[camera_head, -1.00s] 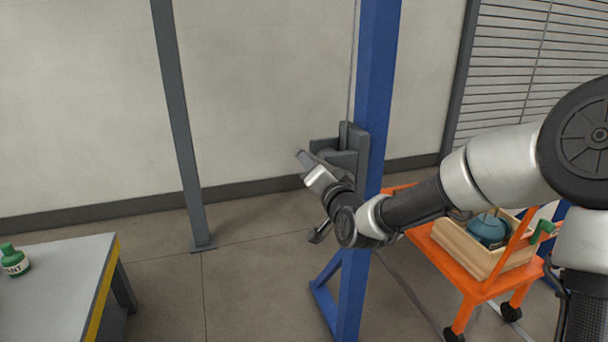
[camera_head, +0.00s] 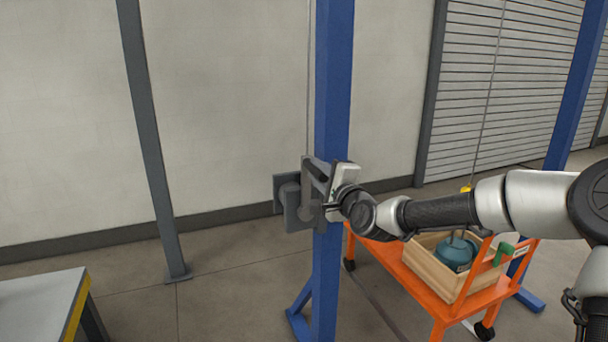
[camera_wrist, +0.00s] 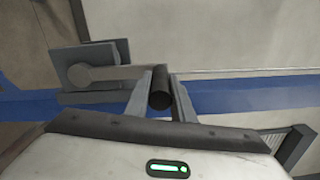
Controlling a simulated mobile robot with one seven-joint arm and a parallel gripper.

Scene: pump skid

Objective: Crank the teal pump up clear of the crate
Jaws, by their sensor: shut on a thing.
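The teal pump (camera_head: 455,253) sits inside the wooden crate (camera_head: 437,275), its lower part hidden by the crate walls. The grey winch (camera_head: 292,205) is mounted on the blue post (camera_head: 333,90). Its crank arm shows in the wrist view (camera_wrist: 105,74), running from the hub to a dark round handle (camera_wrist: 160,92). My gripper (camera_wrist: 161,95) is shut on that handle, one finger on each side of it. In the head view my gripper (camera_head: 318,178) is at the winch, and the handle is largely hidden by it.
The crate stands on an orange cart (camera_head: 405,278) right of the post. A thin cable (camera_head: 490,90) hangs down toward the pump. A grey bench (camera_head: 40,305) is at the lower left. A grey column (camera_head: 150,140) stands left of the winch. The floor between is clear.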

